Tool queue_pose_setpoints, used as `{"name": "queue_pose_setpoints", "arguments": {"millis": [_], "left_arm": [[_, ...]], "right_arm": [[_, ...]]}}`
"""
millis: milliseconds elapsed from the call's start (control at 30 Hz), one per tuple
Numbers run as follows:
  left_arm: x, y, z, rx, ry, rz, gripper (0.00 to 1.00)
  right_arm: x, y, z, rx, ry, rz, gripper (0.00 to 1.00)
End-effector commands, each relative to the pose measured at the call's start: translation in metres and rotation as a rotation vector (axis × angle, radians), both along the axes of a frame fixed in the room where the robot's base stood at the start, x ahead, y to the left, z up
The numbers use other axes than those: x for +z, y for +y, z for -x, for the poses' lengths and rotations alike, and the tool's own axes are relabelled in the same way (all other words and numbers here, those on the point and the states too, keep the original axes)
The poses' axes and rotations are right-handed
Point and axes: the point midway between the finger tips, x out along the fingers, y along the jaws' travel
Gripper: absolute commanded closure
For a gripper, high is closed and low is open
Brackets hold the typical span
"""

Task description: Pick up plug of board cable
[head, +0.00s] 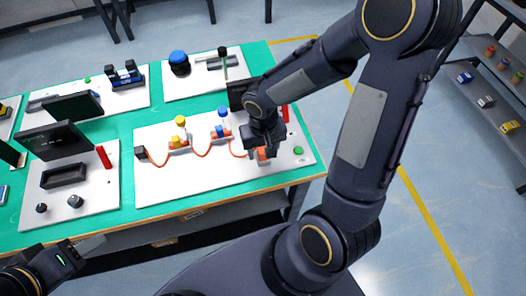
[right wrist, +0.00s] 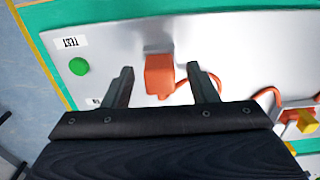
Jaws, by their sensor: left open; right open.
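The orange plug (right wrist: 159,75) of the board cable stands on the white board (right wrist: 230,40) in the right wrist view. Its orange cable runs off to the right. My right gripper (right wrist: 163,80) is open, with one finger on each side of the plug and a gap to each. In the head view the plug (head: 263,154) shows partly below my right gripper (head: 262,148), which hides much of it. My left gripper (head: 88,246) is at the lower left of the head view, in front of the table, away from the plug.
A green button (right wrist: 79,67) and a TEST label (right wrist: 70,42) are on the board near the plug. Coloured blocks (head: 179,142) joined by the cable stand to its left. Other boards, such as one with a black box (head: 63,175), fill the green table (head: 127,150).

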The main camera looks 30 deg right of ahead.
Motion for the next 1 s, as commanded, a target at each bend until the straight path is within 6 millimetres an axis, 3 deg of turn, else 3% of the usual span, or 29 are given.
{"name": "queue_pose_setpoints", "arguments": {"millis": [200,567,833,1000], "left_arm": [[0.0,0.0,0.0,0.0,0.0,0.0,0.53],[0.0,0.0,0.0,0.0,0.0,0.0,0.53],[0.0,0.0,0.0,0.0,0.0,0.0,0.53],[0.002,0.0,0.0,0.0,0.0,0.0,0.53]], "right_arm": [[-0.001,0.0,0.0,-0.001,-0.001,-0.001,0.47],[0.0,0.0,0.0,0.0,-0.001,0.0,0.94],[0.001,0.0,0.0,0.0,-0.001,0.0,0.96],[0.012,0.0,-0.001,-0.002,-0.005,0.0,0.96]]}}
